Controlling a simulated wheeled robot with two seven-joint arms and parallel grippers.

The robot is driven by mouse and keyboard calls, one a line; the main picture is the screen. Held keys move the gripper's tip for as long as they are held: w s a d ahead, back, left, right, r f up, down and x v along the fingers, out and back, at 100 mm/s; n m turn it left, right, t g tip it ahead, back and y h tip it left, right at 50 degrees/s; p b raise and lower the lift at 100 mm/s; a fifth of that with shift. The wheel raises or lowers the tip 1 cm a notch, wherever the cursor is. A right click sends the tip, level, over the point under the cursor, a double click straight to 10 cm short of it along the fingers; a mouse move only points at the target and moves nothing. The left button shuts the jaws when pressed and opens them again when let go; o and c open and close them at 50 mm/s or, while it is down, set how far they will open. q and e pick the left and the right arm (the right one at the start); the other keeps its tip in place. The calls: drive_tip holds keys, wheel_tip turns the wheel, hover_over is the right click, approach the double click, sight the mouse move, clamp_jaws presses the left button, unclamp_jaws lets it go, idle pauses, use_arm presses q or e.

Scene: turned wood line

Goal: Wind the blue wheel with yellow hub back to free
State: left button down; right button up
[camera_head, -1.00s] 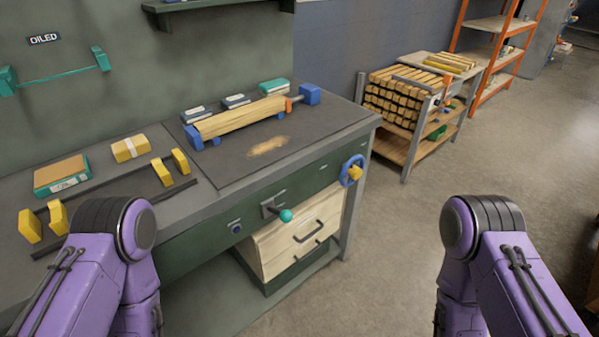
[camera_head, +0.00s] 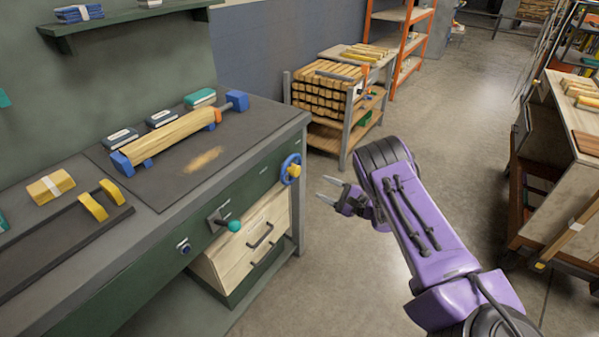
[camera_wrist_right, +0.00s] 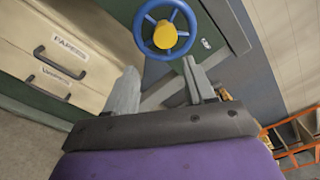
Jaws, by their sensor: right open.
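The blue wheel with yellow hub (camera_head: 290,169) is mounted on the green front of the workbench, near its right end. In the right wrist view the wheel (camera_wrist_right: 147,46) shows its blue rim and spokes around the yellow hub (camera_wrist_right: 165,35), beyond the fingertips. My right gripper (camera_head: 326,187) is open and empty, to the right of the wheel and apart from it. Its two grey fingers (camera_wrist_right: 160,75) stand spread in the right wrist view. A turned wood piece (camera_head: 172,138) lies between blue holders on the bench top. My left gripper is out of view.
A teal-knobbed lever (camera_head: 234,226) juts from the bench front, left of the wheel. Pale drawers (camera_head: 235,262) sit below. A rack of wood blanks (camera_head: 325,98) stands behind, and a wooden cart (camera_head: 545,120) is at right. The floor between is clear.

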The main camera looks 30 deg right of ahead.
sight(297, 172)
drive_tip(key=shift+y, duration=0.5)
drive_tip(key=x, duration=0.7)
drive_tip(key=r+x, duration=0.1)
drive_tip(key=x, duration=0.2)
drive_tip(key=shift+w+d, duration=0.15)
drive_tip(key=shift+w, duration=0.25)
drive_tip(key=c, duration=0.8)
